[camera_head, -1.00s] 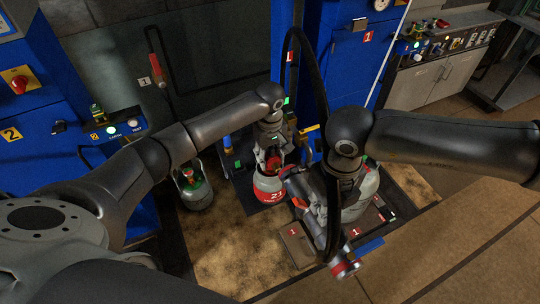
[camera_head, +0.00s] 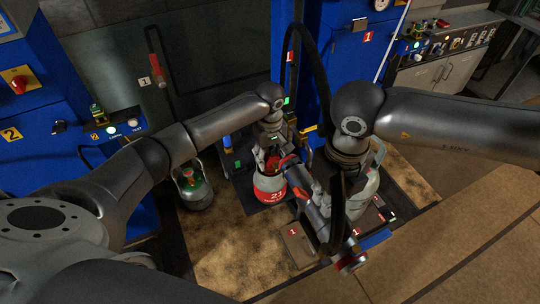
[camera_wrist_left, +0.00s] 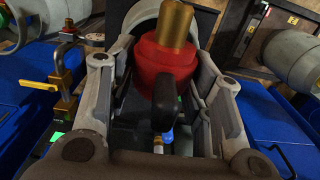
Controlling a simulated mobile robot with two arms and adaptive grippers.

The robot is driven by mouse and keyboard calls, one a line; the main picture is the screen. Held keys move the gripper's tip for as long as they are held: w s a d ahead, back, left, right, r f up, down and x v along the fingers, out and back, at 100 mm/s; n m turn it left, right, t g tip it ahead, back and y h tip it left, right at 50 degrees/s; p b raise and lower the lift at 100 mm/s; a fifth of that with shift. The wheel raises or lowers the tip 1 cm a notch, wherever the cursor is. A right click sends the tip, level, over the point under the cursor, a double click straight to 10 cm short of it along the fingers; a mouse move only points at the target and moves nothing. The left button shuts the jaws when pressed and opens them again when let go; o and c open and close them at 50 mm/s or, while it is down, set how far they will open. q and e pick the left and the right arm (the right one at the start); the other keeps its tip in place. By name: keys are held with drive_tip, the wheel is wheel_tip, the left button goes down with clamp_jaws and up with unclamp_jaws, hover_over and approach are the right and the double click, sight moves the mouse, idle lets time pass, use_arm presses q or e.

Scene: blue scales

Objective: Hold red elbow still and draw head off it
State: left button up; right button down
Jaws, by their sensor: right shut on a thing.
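The red elbow (camera_wrist_left: 165,72) has a brass top and a black part in front, filling the middle of the left wrist view. In the head view, it is a small red patch (camera_head: 272,161) on the red-and-white cylinder (camera_head: 268,195). My left gripper (camera_wrist_left: 162,80) has its fingers on both sides of the elbow, seemingly with narrow gaps. My right gripper (camera_head: 342,205) is shut on the head (camera_head: 318,218), a long grey piece with red bands beside the cylinder. My right arm partly hides its fingers. I cannot tell whether the head touches the elbow.
A black hose (camera_head: 321,75) loops down towards the head. A grey-green cylinder (camera_head: 194,189) stands to the left, and a pale grey cylinder (camera_head: 366,188) stands behind my right gripper. Blue cabinets (camera_head: 341,60) stand at the back.

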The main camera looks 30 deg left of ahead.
use_arm(q)
drive_tip(key=shift+o, duration=1.4)
wheel_tip(320, 180, up, 12)
drive_tip(key=shift+r, duration=0.1)
